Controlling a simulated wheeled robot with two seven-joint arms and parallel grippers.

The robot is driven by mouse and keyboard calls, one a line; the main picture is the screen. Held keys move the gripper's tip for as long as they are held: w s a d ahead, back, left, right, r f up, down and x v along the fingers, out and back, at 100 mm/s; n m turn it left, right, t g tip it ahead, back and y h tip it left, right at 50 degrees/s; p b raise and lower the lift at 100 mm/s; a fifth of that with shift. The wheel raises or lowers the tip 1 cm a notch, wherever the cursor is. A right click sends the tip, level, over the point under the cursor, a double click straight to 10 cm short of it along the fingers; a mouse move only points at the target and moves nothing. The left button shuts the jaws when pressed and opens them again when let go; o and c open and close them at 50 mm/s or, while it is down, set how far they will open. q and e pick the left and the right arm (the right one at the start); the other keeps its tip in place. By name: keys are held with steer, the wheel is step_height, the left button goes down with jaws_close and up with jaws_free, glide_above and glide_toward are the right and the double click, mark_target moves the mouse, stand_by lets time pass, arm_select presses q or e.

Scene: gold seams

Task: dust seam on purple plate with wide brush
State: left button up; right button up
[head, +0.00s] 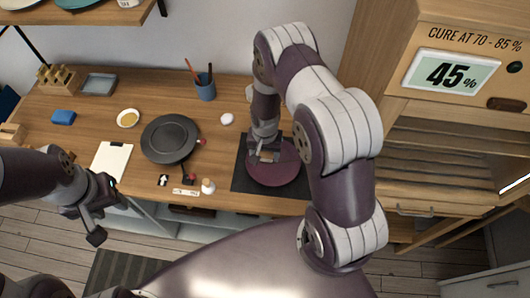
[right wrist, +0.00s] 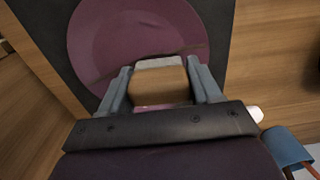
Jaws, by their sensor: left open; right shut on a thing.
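The purple plate (head: 278,172) lies on a dark mat (head: 241,178) at the right of the bench. In the right wrist view, the purple plate (right wrist: 110,45) carries a thin dark seam line (right wrist: 196,50) near its right side. My right gripper (head: 265,150) is above the plate. It is shut on the wide brush (right wrist: 160,88), a wooden block with a pale grey end, which points over the plate. I cannot tell whether the brush touches the plate. My left gripper (head: 100,210) is open and empty in front of the bench's left part.
A small bottle (head: 208,186) stands near the front edge.

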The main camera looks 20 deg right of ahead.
step_height(320, 180, up, 5)
steer(key=p, duration=0.3)
steer(key=shift+f+p, duration=0.2)
steer(key=shift+p, duration=0.15)
steer(key=shift+f, duration=0.1)
